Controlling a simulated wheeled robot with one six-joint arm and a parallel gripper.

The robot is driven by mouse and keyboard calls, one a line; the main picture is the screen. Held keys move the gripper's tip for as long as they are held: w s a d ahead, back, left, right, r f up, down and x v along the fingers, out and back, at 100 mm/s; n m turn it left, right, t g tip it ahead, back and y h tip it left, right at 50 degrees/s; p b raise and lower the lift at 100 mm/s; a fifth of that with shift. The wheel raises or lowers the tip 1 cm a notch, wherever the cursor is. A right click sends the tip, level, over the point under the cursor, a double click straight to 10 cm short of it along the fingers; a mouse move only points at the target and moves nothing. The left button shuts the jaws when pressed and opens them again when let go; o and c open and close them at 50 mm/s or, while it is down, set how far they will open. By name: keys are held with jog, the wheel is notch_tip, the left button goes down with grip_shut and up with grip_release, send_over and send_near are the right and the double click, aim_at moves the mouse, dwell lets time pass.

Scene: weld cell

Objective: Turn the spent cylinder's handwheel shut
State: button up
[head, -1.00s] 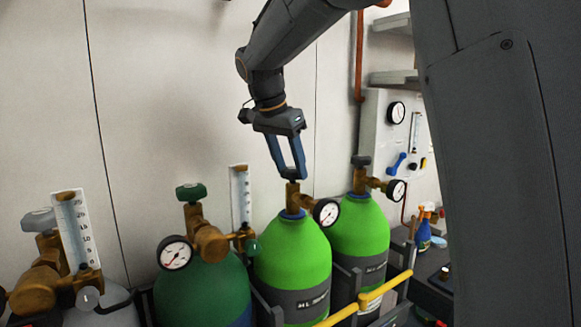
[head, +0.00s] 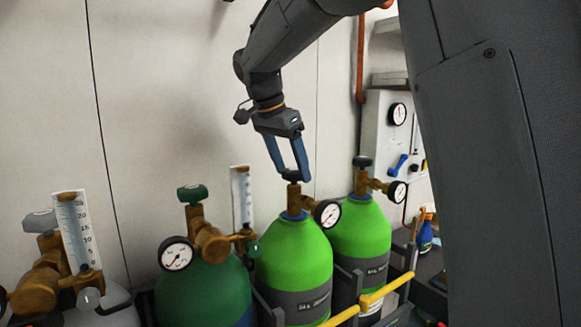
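My gripper (head: 295,177) points down at the valve of the nearer bright green cylinder (head: 292,258). Its two blue fingers stand apart, one on each side of the small dark handwheel (head: 291,176) on top of the brass valve. The fingers partly cover this handwheel. I cannot tell whether they press on its rim or stand clear. A round pressure gauge (head: 327,213) sits on the right of this valve; its needle is too small to read. The cylinder's dark label band is not legible.
A second bright green cylinder (head: 361,238) with a dark handwheel (head: 362,161) stands behind right. A dark green cylinder (head: 203,290) with a green handwheel (head: 192,193) and a grey one (head: 110,308) stand left. A yellow rail (head: 372,299) runs in front. The wall is close behind.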

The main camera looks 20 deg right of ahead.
jog(key=b+v, duration=0.2)
jog(key=v, duration=0.5)
jog(key=shift+s+a+r, duration=0.15)
jog(key=shift+a+r, duration=0.05)
jog(key=shift+r, duration=0.15)
